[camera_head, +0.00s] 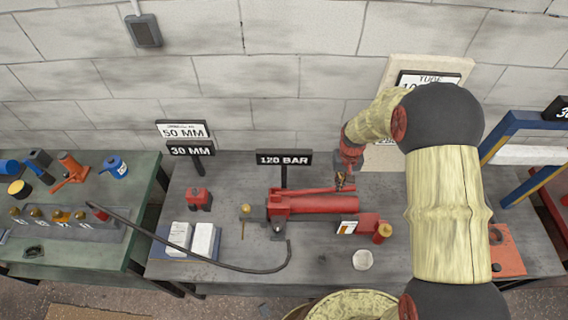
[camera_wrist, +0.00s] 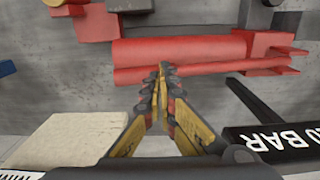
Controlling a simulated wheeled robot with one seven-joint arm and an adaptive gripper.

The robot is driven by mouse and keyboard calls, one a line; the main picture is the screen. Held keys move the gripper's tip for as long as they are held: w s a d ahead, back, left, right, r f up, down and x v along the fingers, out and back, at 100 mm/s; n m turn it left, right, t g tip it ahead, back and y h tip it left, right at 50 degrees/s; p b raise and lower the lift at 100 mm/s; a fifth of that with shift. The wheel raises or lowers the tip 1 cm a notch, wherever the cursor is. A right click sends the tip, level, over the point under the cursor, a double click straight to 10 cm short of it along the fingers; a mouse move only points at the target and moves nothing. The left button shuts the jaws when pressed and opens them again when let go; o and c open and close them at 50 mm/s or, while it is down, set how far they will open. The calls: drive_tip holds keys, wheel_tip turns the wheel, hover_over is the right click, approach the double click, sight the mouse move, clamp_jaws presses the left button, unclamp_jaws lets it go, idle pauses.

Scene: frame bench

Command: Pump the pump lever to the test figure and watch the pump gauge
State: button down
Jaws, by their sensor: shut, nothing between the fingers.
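The red pump (camera_head: 325,205) lies on the grey bench behind its hose, and its body also shows in the wrist view (camera_wrist: 180,48). The pump lever (camera_head: 312,190) is a thin red bar lying low along the pump's wall side; it crosses the wrist view (camera_wrist: 215,70). My gripper (camera_head: 341,186) is above the lever near its right part. In the wrist view its yellow fingers (camera_wrist: 165,70) are together and empty, with the tips overlapping the lever; I cannot tell whether they touch it. No gauge dial can be read; a small brass round part (camera_head: 246,208) stands left of the pump.
A "120 BAR" sign (camera_head: 284,158) stands behind the pump, close to my gripper in the wrist view. A black hose (camera_head: 235,265) runs left to another bench.

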wheel_tip(320, 180, down, 4)
drive_tip(key=shift+f+b, duration=0.2)
drive_tip(key=shift+b, duration=0.9)
drive_tip(key=shift+r+p, duration=2.7)
drive_tip(key=shift+r, duration=1.7)
wheel_tip(320, 180, up, 5)
drive_tip(key=p, duration=0.3)
